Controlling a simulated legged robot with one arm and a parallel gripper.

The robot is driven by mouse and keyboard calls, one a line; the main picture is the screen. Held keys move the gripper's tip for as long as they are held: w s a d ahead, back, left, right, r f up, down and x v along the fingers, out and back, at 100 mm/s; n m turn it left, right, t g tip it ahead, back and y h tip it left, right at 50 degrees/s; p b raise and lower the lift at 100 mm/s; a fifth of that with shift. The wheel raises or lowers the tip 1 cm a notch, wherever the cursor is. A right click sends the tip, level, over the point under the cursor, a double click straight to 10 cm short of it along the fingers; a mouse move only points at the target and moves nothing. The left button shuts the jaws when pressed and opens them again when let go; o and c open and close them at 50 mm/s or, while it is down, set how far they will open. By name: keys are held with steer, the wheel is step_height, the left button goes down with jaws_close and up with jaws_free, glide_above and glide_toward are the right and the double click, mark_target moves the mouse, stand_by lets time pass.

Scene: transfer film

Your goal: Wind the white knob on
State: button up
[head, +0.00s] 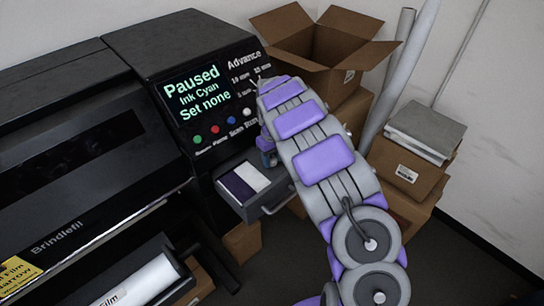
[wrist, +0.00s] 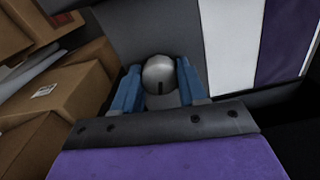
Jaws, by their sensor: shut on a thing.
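The white knob (wrist: 160,72) is a round, pale grey-white cap with a dark mark on its lower part in the wrist view. My gripper (wrist: 158,80) has its two blue fingers on either side of the knob, shut on it. In the head view my arm covers the knob, and only a little blue of the gripper shows beside the panel. The black control unit's screen (head: 203,90) reads "Paused", "Ink Cyan", "Set none". The "Advance" markings to its right are partly covered by my arm.
A grey open drawer (head: 279,207) below the panel holds white and dark purple pieces. A row of coloured buttons (head: 214,129) sits under the screen. An open cardboard box (head: 340,50), stacked boxes (head: 405,180) and tubes (head: 413,48) stand to the right. The black printer (head: 80,150) fills the left.

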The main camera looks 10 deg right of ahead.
steer(key=m+p, duration=0.1)
steer(key=m, duration=0.5)
steer(key=shift+a, duration=0.1)
steer(key=m+p, duration=0.1)
steer(key=m, duration=0.5)
steer(key=shift+m, duration=0.4)
steer(key=o, duration=1.1)
steer(key=shift+a, duration=0.1)
steer(key=shift+c, duration=0.2)
step_height(320, 180, up, 17)
steer(key=shift+r, duration=0.15)
steer(key=shift+w, duration=0.1)
